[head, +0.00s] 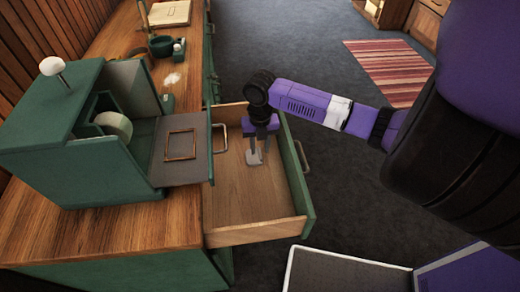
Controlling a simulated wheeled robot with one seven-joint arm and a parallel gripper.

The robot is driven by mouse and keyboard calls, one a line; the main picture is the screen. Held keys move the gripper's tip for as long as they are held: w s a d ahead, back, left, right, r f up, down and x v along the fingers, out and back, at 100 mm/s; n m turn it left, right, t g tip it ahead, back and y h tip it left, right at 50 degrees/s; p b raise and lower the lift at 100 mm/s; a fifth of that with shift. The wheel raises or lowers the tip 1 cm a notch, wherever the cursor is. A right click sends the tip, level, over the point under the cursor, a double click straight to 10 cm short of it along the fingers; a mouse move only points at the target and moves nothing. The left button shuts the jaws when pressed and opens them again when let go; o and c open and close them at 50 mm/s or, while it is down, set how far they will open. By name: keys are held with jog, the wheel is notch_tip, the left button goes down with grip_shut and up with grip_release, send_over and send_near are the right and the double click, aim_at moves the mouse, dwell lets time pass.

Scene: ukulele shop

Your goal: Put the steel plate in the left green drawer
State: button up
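The green drawer (297,172) with a wooden inside is pulled out from the workbench. My gripper (260,152) points down inside the drawer, over its bare wooden floor, towards the back. Its grey fingers are small in the picture, and I cannot tell whether they are open or shut. A small pale grey piece shows at the lower end of the fingers; I cannot tell whether it is the steel plate or a fingertip. I make out no other steel plate.
On the wooden bench (110,225) stands a green box (50,155) with a white-knobbed rod, a tape roll (114,126) and a lowered flap (190,165) near the drawer's left edge. A dark pot (161,46) sits farther back. The grey floor beyond is clear up to a striped rug (390,70).

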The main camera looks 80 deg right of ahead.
aim_at(260, 153)
notch_tip(260, 153, up, 10)
jog(key=shift+r, duration=0.2)
dwell(0.6)
